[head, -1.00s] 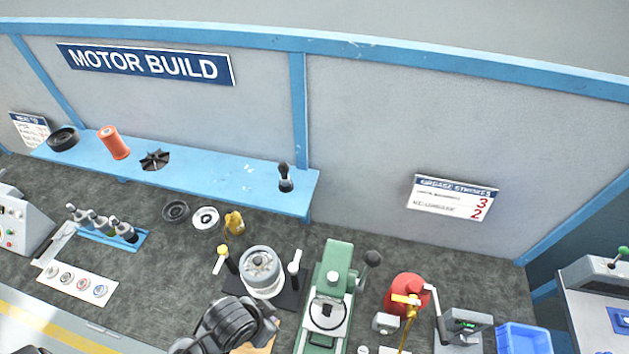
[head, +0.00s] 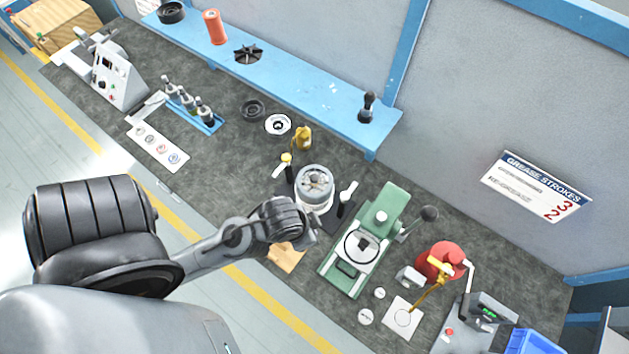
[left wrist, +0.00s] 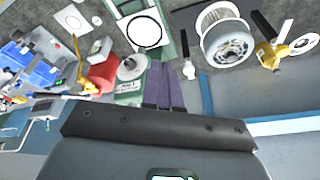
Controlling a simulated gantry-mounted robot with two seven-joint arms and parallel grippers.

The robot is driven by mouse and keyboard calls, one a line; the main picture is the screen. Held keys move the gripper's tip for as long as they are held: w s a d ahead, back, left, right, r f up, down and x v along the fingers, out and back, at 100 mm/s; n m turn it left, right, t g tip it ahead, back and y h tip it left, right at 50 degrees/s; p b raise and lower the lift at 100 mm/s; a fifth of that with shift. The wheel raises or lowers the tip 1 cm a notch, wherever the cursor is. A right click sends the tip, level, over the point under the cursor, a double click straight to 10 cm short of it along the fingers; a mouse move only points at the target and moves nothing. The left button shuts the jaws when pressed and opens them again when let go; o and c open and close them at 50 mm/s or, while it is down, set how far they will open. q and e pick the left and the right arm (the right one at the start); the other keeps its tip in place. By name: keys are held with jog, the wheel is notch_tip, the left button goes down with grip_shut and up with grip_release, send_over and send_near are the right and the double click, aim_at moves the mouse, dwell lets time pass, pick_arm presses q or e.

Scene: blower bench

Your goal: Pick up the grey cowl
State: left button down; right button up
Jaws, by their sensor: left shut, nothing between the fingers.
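A grey, round, ribbed housing with a pale lower body (head: 316,181) sits upright in a dark fixture between two levers; it may be the grey cowl, but I cannot tell for sure. It also shows in the left wrist view (left wrist: 228,38), at the upper right. My left gripper (left wrist: 163,68) is shut and empty, its two dark fingers side by side, apart from the housing. In the head view my left wrist is just below and left of the housing, and the fingertips are hard to make out. My right gripper is not in view.
A green press (head: 365,240) stands right of the housing, with a red can (head: 442,258) beyond it. A black ring (head: 253,110), a white ring (head: 278,124) and a yellow tool (head: 303,139) lie behind. A blue shelf (head: 320,100) runs along the back wall.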

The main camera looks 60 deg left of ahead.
pick_arm(q)
jog(key=c, duration=0.7)
grip_release()
